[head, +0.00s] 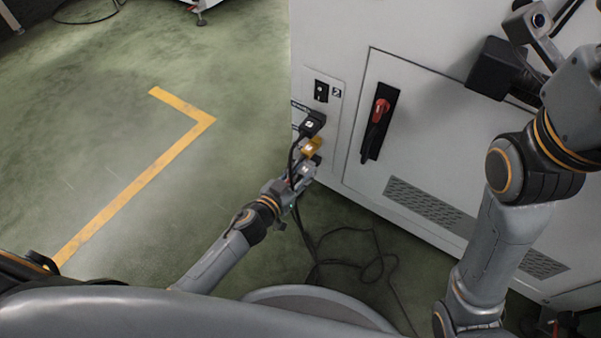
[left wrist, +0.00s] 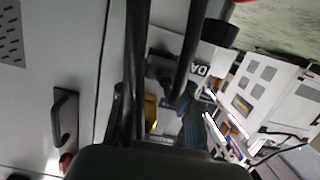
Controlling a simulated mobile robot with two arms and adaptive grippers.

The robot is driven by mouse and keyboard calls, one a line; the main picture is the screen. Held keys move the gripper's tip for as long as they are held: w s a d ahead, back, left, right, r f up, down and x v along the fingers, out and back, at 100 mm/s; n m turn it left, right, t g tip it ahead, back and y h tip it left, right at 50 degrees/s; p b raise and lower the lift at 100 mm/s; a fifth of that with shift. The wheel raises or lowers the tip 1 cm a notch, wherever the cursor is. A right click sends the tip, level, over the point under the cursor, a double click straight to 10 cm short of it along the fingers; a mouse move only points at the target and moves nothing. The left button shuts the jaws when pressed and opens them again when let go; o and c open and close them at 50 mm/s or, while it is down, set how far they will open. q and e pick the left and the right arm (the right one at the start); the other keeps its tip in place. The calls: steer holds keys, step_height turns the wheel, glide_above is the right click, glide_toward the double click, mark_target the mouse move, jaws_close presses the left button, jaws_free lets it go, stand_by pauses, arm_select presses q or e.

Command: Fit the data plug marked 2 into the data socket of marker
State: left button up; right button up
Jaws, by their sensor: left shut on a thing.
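In the head view my left gripper (head: 304,168) is at the cabinet's lower left front edge, shut on a plug that its fingers largely hide. A yellow plug-like piece (head: 311,147) shows right at its fingertips, and also in the left wrist view (left wrist: 150,108). Just above it is a black plug (head: 312,123) with a small white mark, its cable hanging past the gripper. I cannot read the mark or tell which piece is gripped. A dark socket (head: 321,91) with a small marker (head: 337,92) beside it is higher on the panel. My right gripper (head: 497,70) is dark, its jaws unclear.
The light grey cabinet (head: 420,120) has a red-and-black door handle (head: 379,120) right of the panel. Loose black cables (head: 350,262) lie on the green floor below. A yellow floor line (head: 140,182) runs at the left over open floor. Dark cables cross the left wrist view.

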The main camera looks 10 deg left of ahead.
arm_select(q)
steer(key=shift+w+d, duration=0.25)
steer(key=shift+w, duration=0.35)
steer(key=o, duration=1.2)
steer(key=v, duration=1.2)
